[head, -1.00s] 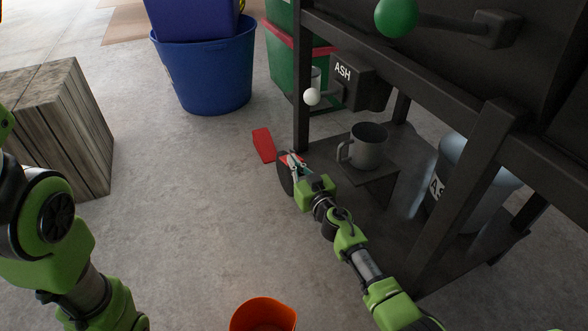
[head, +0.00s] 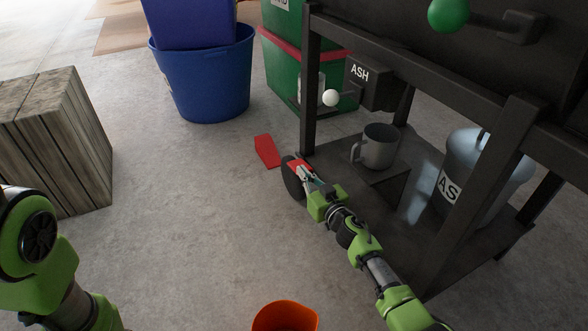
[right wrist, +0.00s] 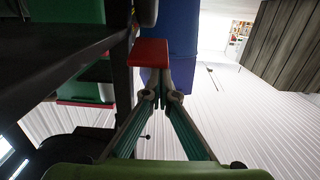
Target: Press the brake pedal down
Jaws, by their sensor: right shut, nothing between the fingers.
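The red brake pedal (head: 299,166) sits low by the dark caster wheel (head: 291,182) at the near left leg of the black cart (head: 310,90). My right gripper (head: 308,174) is shut and empty, its fingertips right at the pedal and partly covering it. In the right wrist view the red pedal (right wrist: 150,52) shows just beyond the closed fingertips (right wrist: 161,94). I cannot tell whether they touch or how far the pedal is tilted. Only links of my left arm show at the left edge; its gripper is out of view.
A red wedge (head: 267,151) lies on the floor left of the wheel. A grey mug (head: 379,147) stands on the cart's low shelf, with an ash bucket (head: 470,175) to its right. An orange bucket (head: 286,316), blue tub (head: 207,80) and wooden crate (head: 50,145) surround open floor.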

